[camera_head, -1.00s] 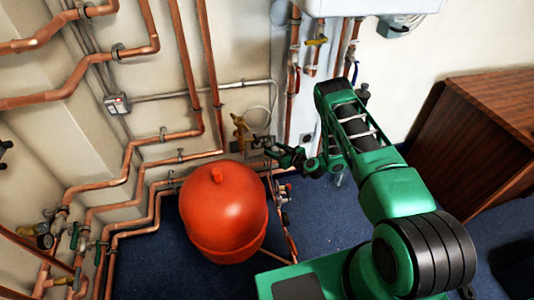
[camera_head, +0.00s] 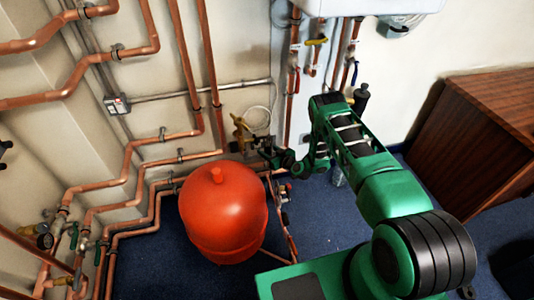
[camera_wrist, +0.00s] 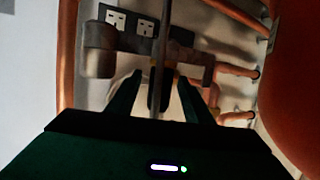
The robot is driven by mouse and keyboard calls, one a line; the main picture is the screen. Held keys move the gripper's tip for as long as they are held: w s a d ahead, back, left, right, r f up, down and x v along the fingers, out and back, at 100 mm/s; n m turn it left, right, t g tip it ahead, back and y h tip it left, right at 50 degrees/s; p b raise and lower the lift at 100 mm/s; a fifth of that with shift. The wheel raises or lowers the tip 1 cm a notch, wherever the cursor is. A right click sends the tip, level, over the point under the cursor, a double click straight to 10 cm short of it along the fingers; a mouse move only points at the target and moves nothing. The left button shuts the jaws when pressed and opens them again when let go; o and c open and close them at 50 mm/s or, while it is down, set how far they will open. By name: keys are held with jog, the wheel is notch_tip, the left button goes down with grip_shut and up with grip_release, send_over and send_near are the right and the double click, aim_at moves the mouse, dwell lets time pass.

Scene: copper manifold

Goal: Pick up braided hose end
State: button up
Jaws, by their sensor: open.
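In the head view my gripper (camera_head: 256,147) is at the wall, just right of the brass valve (camera_head: 240,130). A thin pale looped hose (camera_head: 262,112) hangs above it. In the wrist view the two dark fingers of my gripper (camera_wrist: 160,92) are apart. A thin grey line, possibly the braided hose (camera_wrist: 163,30), runs down between them. A dark, brownish fitting (camera_wrist: 158,75) also shows between the fingers. The picture is dim, and I cannot tell which part is the hose end or whether a finger touches it.
A red round tank (camera_head: 222,212) stands left of and below my gripper. Copper pipes (camera_head: 188,60) run along the wall. A white boiler (camera_head: 370,5) hangs above. In the wrist view two sockets (camera_wrist: 130,24) are on the wall. A brown wooden cabinet (camera_head: 480,130) stands at right.

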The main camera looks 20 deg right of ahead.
jog(key=shift+x, duration=1.9)
grip_shut()
jog(key=shift+r, duration=0.1)
jog(key=f+v, duration=0.2)
jog(key=v, duration=1.6)
jog(key=shift+s, duration=0.35)
jog(key=shift+d, duration=0.1)
